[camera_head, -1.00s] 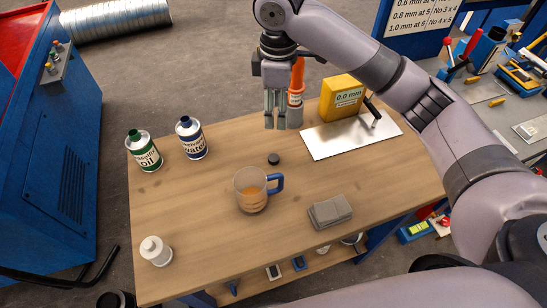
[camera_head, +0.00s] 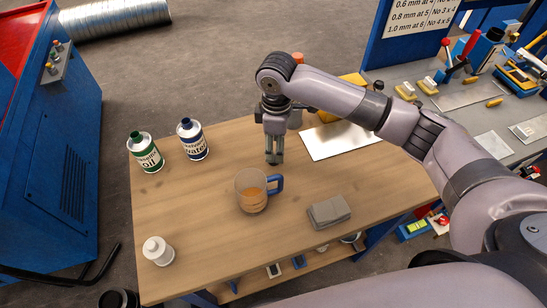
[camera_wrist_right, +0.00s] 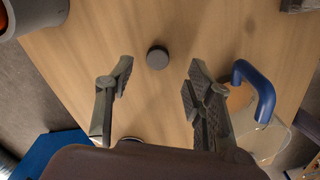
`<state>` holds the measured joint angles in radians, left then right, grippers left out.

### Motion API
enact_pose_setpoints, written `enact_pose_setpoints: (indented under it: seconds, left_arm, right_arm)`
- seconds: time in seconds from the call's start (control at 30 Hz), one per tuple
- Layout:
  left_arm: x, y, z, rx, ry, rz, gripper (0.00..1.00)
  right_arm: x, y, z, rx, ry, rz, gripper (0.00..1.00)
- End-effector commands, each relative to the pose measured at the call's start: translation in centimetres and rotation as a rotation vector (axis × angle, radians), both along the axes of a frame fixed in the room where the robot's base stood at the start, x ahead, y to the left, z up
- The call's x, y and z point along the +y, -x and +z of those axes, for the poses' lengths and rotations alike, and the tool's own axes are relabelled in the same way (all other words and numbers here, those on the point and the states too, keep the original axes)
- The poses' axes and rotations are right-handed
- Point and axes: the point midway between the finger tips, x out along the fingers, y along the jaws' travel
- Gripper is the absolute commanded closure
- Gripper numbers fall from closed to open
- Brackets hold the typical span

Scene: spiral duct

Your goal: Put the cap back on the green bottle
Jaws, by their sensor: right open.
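The green-labelled oil bottle (camera_head: 147,155) stands upright at the table's far left. A small dark round cap (camera_wrist_right: 157,58) lies flat on the wood in the right wrist view. My right gripper (camera_head: 274,161) points down low over the table, behind the mug. In the right wrist view the fingers of this gripper (camera_wrist_right: 159,78) are apart and empty, with the cap just beyond the gap between the tips. My left gripper is in neither view.
A blue-labelled bottle (camera_head: 193,142) stands beside the oil bottle. A glass mug (camera_head: 251,194) with a blue handle is close in front of the gripper.

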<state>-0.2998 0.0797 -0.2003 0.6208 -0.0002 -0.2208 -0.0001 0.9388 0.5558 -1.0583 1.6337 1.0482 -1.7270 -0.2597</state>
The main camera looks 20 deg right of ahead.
Motion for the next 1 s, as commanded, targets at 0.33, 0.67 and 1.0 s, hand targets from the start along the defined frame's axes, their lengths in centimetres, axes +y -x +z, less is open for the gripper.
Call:
enact_pose_setpoints:
  seconds: [0.33,0.67,1.0]
  left_arm:
    - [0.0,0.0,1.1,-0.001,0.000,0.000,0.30]
    - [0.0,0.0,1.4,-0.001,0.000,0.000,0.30]
    - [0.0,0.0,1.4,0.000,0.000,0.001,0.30]
  right_arm:
    - [0.4,-0.2,-2.1,0.004,0.002,-0.002,0.52]
    - [0.5,-0.4,-5.2,-0.001,0.000,0.000,0.52]
    - [0.5,-0.4,-5.2,-0.001,0.000,0.000,0.56]
